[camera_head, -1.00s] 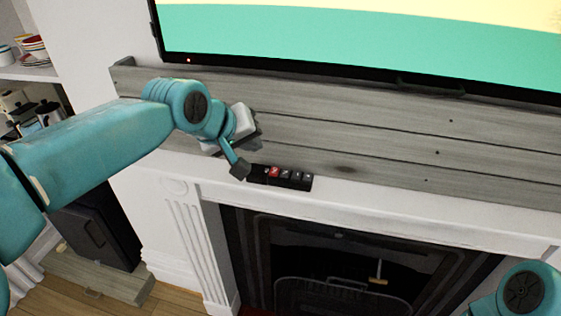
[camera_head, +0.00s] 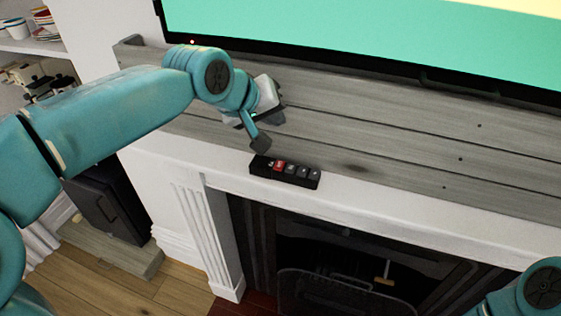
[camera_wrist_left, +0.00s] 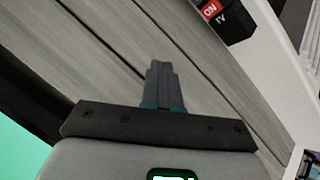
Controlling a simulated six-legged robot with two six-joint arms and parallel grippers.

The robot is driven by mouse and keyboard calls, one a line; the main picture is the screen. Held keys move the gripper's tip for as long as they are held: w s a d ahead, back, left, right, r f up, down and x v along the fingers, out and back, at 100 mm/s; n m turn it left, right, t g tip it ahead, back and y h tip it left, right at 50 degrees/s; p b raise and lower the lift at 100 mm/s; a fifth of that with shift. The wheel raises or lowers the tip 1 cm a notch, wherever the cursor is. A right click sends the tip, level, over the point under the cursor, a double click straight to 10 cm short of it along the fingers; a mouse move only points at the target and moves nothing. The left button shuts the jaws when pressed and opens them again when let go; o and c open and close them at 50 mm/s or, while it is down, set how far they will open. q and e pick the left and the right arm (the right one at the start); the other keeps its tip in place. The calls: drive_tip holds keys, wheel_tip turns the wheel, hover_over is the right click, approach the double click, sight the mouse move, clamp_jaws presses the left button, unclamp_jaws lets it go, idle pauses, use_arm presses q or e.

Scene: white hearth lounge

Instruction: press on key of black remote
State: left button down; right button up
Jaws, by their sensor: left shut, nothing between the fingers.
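The black remote (camera_head: 296,178) lies on the white mantel shelf above the fireplace. It has a row of keys, and the red key (camera_head: 279,165) is near its left end. In the left wrist view the remote (camera_wrist_left: 239,4) shows at the top right edge, partly cut off, with the red key (camera_wrist_left: 211,9) marked ON beside the letters TV. My left gripper (camera_head: 261,144) is shut and empty, its tip just above and behind the remote's left end, apparently apart from it. Its shut fingers also show in the left wrist view (camera_wrist_left: 159,66). My right gripper is out of view.
Grey wooden boards (camera_head: 400,150) rise behind the shelf. A television (camera_head: 370,40) with a lit green and yellow screen hangs above. The shelf (camera_head: 420,215) is clear right of the remote. The dark fireplace (camera_head: 340,255) opens below.

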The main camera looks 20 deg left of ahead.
use_arm(q)
drive_tip(key=b, duration=0.7)
hover_over(277, 166)
wheel_tip(277, 166, down, 8)
drive_tip(key=shift+a, duration=0.15)
drive_tip(key=shift+s+f, duration=0.2)
drive_tip(key=shift+f, duration=0.05)
drive_tip(key=shift+f+b, duration=0.2)
drive_tip(key=shift+b, duration=0.1)
drive_tip(key=shift+w+f, duration=0.1)
drive_tip(key=shift+w, duration=0.1)
drive_tip(key=shift+s, duration=0.2)
drive_tip(key=shift+w, duration=0.1)
drive_tip(key=shift+w, duration=0.1)
